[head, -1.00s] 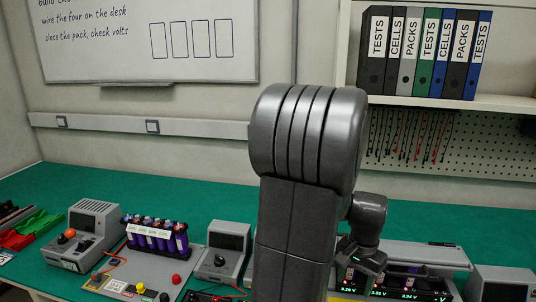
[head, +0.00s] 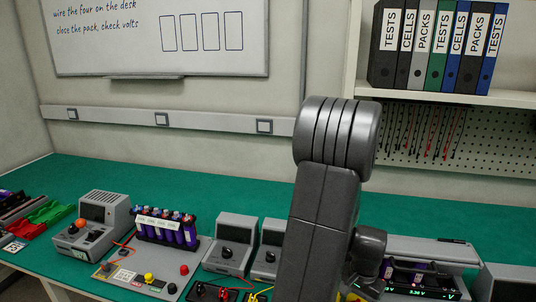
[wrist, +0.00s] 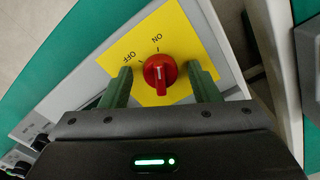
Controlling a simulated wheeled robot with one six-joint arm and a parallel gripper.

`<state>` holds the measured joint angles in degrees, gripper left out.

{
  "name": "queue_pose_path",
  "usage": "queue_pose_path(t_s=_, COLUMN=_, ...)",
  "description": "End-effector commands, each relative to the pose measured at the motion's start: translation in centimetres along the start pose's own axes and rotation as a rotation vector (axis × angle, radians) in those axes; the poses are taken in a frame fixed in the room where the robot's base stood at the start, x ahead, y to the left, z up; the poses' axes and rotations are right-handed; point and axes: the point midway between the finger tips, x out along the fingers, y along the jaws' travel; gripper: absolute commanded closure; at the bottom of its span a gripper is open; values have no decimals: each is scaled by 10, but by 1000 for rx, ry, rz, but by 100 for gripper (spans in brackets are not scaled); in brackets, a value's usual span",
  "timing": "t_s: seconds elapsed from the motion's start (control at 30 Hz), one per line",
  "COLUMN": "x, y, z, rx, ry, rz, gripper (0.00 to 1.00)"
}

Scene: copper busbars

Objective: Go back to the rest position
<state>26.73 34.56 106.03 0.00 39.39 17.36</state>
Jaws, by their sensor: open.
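In the wrist view my gripper (wrist: 160,88) is open, its two green fingers apart on either side of a red rotary knob (wrist: 160,72). The knob sits on a yellow plate (wrist: 185,35) marked ON and OFF. I cannot tell how far above the knob the fingertips are; no finger visibly touches it. In the head view my dark grey arm (head: 325,215) stands at the right of centre and bends down at the right. The gripper itself is hidden there.
A pack of purple cells (head: 165,225) stands on a grey station at the left. Grey boxes with black knobs (head: 231,245) stand beside my arm. A lit panel (head: 415,277) is at the right. Binders (head: 437,45) fill a shelf. The green desk behind is clear.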

Motion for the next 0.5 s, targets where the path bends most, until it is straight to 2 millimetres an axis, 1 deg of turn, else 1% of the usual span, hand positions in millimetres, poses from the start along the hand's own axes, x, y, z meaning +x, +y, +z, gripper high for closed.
queue_pose_path(t_s=0.17, x=-2, y=0, z=0, rx=1, ry=1, rz=0, gripper=44)
queue_pose_path(t_s=0.27, x=-9, y=0, z=0, rx=4, ry=2, rz=0, gripper=44)
queue_pose_path(t_s=0.37, x=-22, y=0, z=-1, rx=5, ry=3, rz=-1, gripper=44)
queue_pose_path(t_s=0.5, x=-48, y=0, z=-2, rx=5, ry=6, rz=-2, gripper=44)
